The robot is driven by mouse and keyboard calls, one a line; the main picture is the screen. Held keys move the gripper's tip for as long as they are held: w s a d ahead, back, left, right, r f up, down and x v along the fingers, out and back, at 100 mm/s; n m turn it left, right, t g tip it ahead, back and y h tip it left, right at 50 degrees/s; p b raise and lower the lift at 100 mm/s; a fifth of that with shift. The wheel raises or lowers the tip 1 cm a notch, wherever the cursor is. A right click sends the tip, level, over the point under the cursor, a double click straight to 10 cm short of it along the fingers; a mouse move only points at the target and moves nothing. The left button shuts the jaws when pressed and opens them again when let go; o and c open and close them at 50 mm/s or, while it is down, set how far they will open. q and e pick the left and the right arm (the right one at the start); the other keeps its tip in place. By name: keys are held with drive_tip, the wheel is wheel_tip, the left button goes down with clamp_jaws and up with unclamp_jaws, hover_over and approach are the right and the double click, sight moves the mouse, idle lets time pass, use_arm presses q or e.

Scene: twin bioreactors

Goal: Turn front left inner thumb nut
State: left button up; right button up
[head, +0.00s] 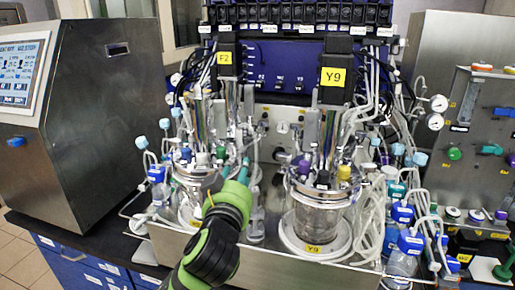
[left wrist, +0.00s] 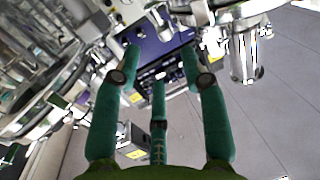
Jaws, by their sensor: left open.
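The front left vessel (head: 187,200) is a glass and steel bioreactor with a crowded metal head plate. My left gripper (head: 243,172) is in front of this vessel's right, inner side, close to the head plate rim. It also shows in the left wrist view (left wrist: 160,62), with its green fingers spread apart and nothing held between them. I cannot pick out the inner thumb nut; it is too small or hidden by my gripper. I cannot tell whether a finger touches the head plate. My right gripper is not clearly seen.
The front right vessel (head: 318,215), labelled Y9, stands close to my left gripper's right. Tubes and blue-capped bottles (head: 405,245) crowd its right side. A steel cabinet with a screen (head: 95,125) is at left, a valve panel (head: 465,165) at right. Free room is narrow between the vessels.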

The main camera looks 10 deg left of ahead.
sight(242, 154)
use_arm(q)
drive_tip(key=w, duration=0.1)
drive_tip(key=w+a+p, duration=0.1)
drive_tip(key=w, duration=0.1)
drive_tip(key=w+p, duration=0.1)
drive_tip(key=shift+w+a+r, duration=0.2)
drive_tip(key=shift+a+r, duration=0.1)
drive_tip(key=shift+r, duration=0.1)
drive_tip(key=w+p, duration=0.1)
drive_tip(key=w, duration=0.1)
drive_tip(key=shift+w+f, duration=0.15)
drive_tip(key=shift+w, duration=0.2)
drive_tip(key=shift+w+f, duration=0.1)
drive_tip(key=shift+w, duration=0.2)
drive_tip(key=shift+a, duration=0.1)
drive_tip(key=shift+s, duration=0.1)
clamp_jaws()
use_arm(e)
drive_tip(key=r, duration=0.1)
drive_tip(key=s+r, duration=0.1)
drive_tip(key=r, duration=0.1)
drive_tip(key=shift+s+a, duration=0.2)
drive_tip(key=shift+s, duration=0.05)
